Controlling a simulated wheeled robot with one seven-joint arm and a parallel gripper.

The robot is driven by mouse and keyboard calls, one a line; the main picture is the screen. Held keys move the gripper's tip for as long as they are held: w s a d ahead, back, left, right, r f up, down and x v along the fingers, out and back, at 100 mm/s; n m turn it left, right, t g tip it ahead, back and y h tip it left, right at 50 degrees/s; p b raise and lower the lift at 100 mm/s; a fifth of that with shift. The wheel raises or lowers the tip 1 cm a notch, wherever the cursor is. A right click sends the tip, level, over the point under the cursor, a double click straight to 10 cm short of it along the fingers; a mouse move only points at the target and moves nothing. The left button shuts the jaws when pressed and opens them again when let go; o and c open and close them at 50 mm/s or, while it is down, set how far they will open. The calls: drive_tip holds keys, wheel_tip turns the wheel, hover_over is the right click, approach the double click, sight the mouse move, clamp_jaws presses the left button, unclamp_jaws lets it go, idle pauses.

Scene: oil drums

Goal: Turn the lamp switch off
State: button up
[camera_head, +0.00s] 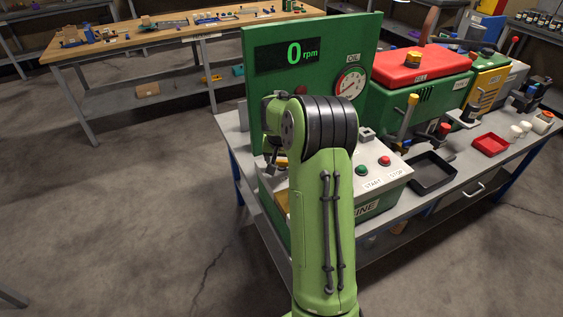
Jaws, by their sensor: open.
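No part is clearly readable as the lamp switch. A control box (398,178) sits on the workbench, with a green START button (361,170) and a red STOP button (385,160) on its pale top. A small grey fitting (367,133) stands at the back of that top; I cannot tell what it is. My green arm covers the left part of the box. My gripper (275,166) is open, small in view and partly hidden by the arm, over the box's left end in the picture. I cannot tell whether it touches anything.
A green panel (260,90) with a 0 rpm display (287,55) and an OIL gauge (351,82) rises behind my arm. A red-topped machine (425,66), black tray (432,185) and red tray (490,145) stand to the right. The floor at left is clear.

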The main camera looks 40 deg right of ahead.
drive_tip(key=shift+w+d+f, duration=0.15)
drive_tip(key=shift+w+f, duration=0.05)
drive_tip(key=shift+f, duration=0.45)
drive_tip(key=c, duration=1.1)
drive_tip(key=shift+o, duration=0.2)
drive_tip(key=shift+n, duration=0.3)
drive_tip(key=n, duration=0.1)
drive_tip(key=n+y, duration=0.1)
drive_tip(key=n, duration=0.1)
drive_tip(key=n+t+y, duration=0.1)
drive_tip(key=n, duration=0.1)
drive_tip(key=shift+s+d+r+p, duration=0.1)
drive_tip(key=shift+s+d+p, duration=0.05)
drive_tip(key=shift+d+p, duration=0.15)
drive_tip(key=n+y+p, duration=0.1)
drive_tip(key=n, duration=0.2)
drive_tip(key=n+y, duration=0.1)
drive_tip(key=n, duration=0.2)
drive_tip(key=shift+d+p, duration=0.1)
drive_tip(key=shift+p, duration=0.25)
drive_tip(key=shift+n, duration=0.3)
